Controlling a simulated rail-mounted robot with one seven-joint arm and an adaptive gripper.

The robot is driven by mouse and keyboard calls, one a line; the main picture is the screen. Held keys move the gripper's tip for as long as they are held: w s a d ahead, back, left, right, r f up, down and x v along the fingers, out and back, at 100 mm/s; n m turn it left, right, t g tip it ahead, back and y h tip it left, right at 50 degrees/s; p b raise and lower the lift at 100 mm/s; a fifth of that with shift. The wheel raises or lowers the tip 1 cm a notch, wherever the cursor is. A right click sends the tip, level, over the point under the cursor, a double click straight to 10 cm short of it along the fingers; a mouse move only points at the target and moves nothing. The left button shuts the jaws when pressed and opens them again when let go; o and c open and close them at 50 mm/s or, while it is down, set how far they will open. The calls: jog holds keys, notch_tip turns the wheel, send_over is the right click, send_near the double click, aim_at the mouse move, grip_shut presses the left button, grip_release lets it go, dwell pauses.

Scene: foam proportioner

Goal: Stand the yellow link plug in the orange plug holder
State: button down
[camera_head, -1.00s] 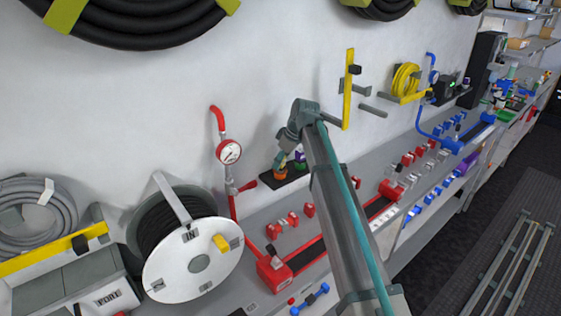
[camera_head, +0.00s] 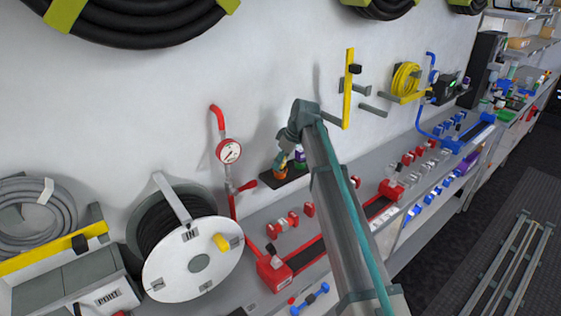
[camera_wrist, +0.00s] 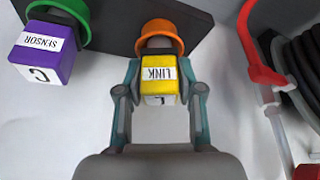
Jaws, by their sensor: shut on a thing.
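The yellow link plug (camera_wrist: 158,72), labelled LINK, is between the two fingers of my gripper (camera_wrist: 160,92) in the wrist view. My gripper is shut on it. The orange plug holder (camera_wrist: 159,36) is directly beyond the plug. The plug's dark end overlaps the ring's opening; how deep it sits cannot be told. In the head view, my gripper (camera_head: 284,158) is small and partly hidden by my arm, just above the orange holder (camera_head: 280,173) at the wall.
A purple plug (camera_wrist: 45,52) labelled SENSOR stands in a green holder (camera_wrist: 62,12) beside the orange one, on the same dark plate (camera_wrist: 115,40). A red pipe (camera_wrist: 262,75) and a black hose reel (camera_wrist: 302,65) are on the right in the wrist view.

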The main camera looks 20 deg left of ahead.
jog(key=shift+f, duration=0.4)
jog(key=c, duration=1)
grip_release()
jog(key=p+v, duration=0.4)
jog(key=v, duration=0.7)
